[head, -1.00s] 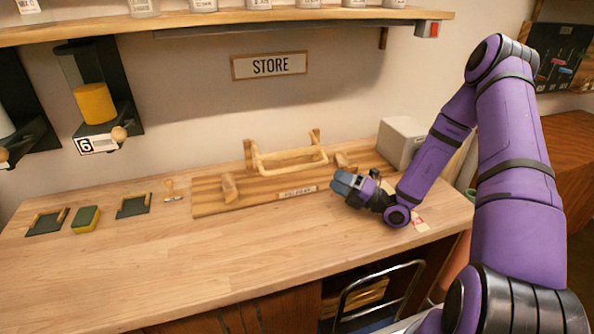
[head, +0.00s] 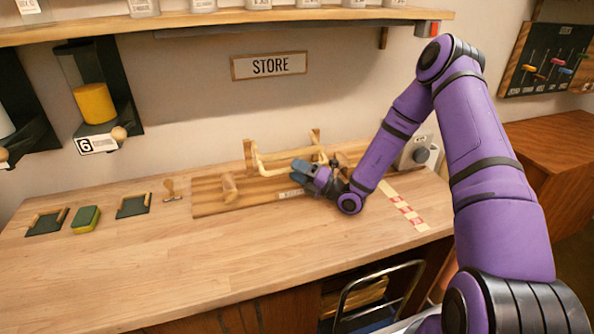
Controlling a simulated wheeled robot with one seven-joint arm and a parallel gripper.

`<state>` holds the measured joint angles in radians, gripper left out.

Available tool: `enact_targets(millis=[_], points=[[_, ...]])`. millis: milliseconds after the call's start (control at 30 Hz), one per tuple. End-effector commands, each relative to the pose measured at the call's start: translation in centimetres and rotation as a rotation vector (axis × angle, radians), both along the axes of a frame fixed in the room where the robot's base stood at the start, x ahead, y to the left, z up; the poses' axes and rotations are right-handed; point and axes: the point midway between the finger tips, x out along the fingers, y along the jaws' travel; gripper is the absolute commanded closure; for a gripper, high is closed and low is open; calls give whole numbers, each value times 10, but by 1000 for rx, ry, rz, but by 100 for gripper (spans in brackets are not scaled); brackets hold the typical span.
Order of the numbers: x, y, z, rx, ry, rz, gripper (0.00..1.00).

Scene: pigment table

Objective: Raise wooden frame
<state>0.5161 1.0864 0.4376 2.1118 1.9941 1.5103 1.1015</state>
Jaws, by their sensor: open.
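The wooden frame (head: 272,155) is a pale bar frame lying low between upright wooden posts on a wooden base board (head: 205,196) at the back of the table. My gripper (head: 299,173) is open, at the right front part of the frame, just above the board. The fingers overlap the frame's right end in this view, and I cannot tell whether they touch it. My gripper and wrist hide the right front post and part of the board's label.
A grey box with a knob (head: 417,153) stands right of the board. Red-and-white tape (head: 404,207) lies on the table. Left are small dark trays (head: 47,222), a green-yellow sponge (head: 86,219) and a wooden stamp (head: 171,190). The table's front is clear.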

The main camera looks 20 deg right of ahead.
Motion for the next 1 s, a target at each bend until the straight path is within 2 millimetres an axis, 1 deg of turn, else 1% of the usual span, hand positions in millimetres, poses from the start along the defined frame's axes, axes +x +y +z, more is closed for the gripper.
enact_targets(millis=[300, 333, 367, 400, 467, 500, 767, 867, 1000], points=[[2, 2, 1, 0, 0, 0, 58], [2, 2, 1, 0, 0, 0, 60], [2, 2, 1, 0, 0, 0, 67], [2, 2, 1, 0, 0, 0, 76], [2, 2, 1, 0, 0, 0, 90], [2, 2, 1, 0, 0, 0, 99], [1, 2, 2, -1, 5, 0, 100], [1, 2, 4, -2, 21, 0, 100], [-1, 1, 13, -2, 71, -1, 100]])
